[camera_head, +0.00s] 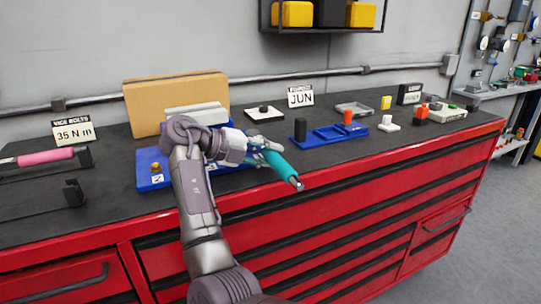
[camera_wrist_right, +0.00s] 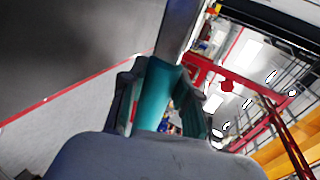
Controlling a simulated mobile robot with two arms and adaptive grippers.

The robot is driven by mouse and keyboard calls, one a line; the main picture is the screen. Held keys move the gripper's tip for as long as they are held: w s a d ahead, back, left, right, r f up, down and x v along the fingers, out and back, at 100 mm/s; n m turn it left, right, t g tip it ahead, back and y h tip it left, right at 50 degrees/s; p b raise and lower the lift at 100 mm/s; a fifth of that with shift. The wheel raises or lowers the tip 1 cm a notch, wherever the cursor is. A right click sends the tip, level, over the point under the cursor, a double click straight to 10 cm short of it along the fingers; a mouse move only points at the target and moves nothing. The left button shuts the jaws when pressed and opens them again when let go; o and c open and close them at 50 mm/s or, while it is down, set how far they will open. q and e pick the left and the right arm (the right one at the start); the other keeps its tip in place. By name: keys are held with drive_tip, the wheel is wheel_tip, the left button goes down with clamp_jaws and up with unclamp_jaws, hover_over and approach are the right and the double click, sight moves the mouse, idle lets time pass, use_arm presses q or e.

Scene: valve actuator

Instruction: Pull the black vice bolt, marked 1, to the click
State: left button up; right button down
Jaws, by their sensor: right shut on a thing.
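My right gripper (camera_head: 262,150) is shut on a teal-handled tool (camera_head: 280,166), whose silver end points toward the front right over the bench edge. In the right wrist view the teal handle (camera_wrist_right: 153,98) sits between the two fingers (camera_wrist_right: 160,105). The blue vice base (camera_head: 146,162) lies on the bench, partly behind my right arm. A brass bolt (camera_head: 155,167) stands on it above a white label that seems to read 2. I cannot make out the black bolt marked 1; my arm covers part of the base. My left gripper is not in view.
A pink-handled tool (camera_head: 45,157) rests on a black holder at left, near the sign "VICE BOLTS 35 N m" (camera_head: 73,133). A cardboard box (camera_head: 150,98) stands behind the vice. Right of my gripper is a blue tray (camera_head: 328,136). The red cabinet (camera_head: 330,230) fronts the bench.

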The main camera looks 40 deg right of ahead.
drive_tip(key=shift+a+r, duration=0.1)
drive_tip(key=shift+w+a+m+g+y+b, duration=0.25)
drive_tip(key=shift+a+m+g, duration=0.25)
drive_tip(key=shift+g, duration=0.1)
drive_tip(key=shift+w+a+m+g+y+b, duration=0.25)
drive_tip(key=shift+a+m+g, duration=0.15)
drive_tip(key=shift+m+g, duration=0.15)
drive_tip(key=shift+s+b, duration=0.1)
drive_tip(key=shift+b, duration=0.3)
drive_tip(key=shift+r+n, duration=0.2)
drive_tip(key=shift+n, duration=0.05)
drive_tip(key=shift+a+r+p, duration=0.1)
drive_tip(key=shift+r+p, duration=0.4)
drive_tip(key=shift+r, duration=0.45)
wheel_tip(320, 180, up, 3)
drive_tip(key=shift+f+p, duration=0.15)
drive_tip(key=shift+p, duration=0.65)
